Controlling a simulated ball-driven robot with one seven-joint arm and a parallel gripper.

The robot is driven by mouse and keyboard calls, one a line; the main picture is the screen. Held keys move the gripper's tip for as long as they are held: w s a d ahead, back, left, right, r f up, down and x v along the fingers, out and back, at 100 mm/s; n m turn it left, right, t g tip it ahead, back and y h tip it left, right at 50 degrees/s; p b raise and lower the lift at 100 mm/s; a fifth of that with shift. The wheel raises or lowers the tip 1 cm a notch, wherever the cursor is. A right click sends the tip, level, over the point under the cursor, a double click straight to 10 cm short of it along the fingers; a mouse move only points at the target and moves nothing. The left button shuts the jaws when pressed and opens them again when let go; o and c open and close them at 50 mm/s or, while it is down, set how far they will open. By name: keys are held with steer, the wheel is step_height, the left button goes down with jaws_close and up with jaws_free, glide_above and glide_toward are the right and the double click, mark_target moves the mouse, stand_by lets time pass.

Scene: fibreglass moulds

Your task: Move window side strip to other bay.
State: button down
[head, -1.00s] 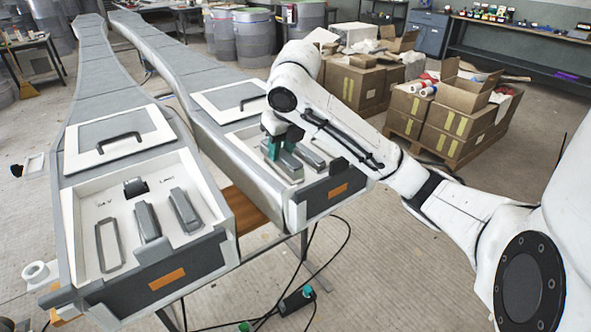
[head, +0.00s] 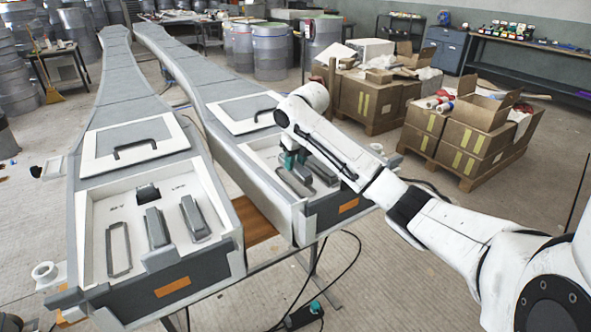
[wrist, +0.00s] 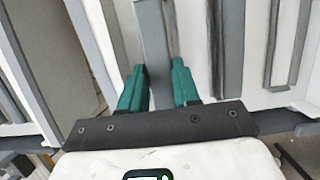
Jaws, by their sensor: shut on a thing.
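My gripper (head: 295,158) is over the front bay of the right-hand mould (head: 262,158). In the wrist view its teal fingers (wrist: 158,88) are shut on a long grey strip (wrist: 153,38), which runs up the picture between them. Whether the strip touches the bay floor I cannot tell. Other grey pieces lie beside it in that bay, partly hidden by my arm. The front bay of the left-hand mould (head: 88,245) holds a thin rectangular frame (head: 118,250), two grey strips (head: 156,228) (head: 195,218) and a small dark block (head: 148,193).
Each bay has a raised front wall with an orange label (head: 172,287). White panels with dark handles (head: 135,150) lie behind the bays. A narrow gap with a brown board (head: 250,222) separates the moulds. Cables lie on the floor; cartons on a pallet (head: 465,135) stand at the right.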

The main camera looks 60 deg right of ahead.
mark_target(297, 164)
steer(key=shift+d+f, duration=0.15)
steer(key=shift+f, duration=0.05)
steer(key=shift+s+p+x, duration=0.15)
steer(key=shift+p+x, duration=0.05)
steer(key=shift+x, duration=0.7)
steer(key=shift+s+p+x, duration=0.1)
steer(key=shift+p+x, duration=0.1)
steer(key=shift+x, duration=0.65)
steer(key=shift+f, duration=0.2)
steer(key=c, duration=0.8)
jaws_free()
steer(key=v, duration=1.2)
steer(key=shift+r+b, duration=0.15)
steer(key=shift+b, duration=0.2)
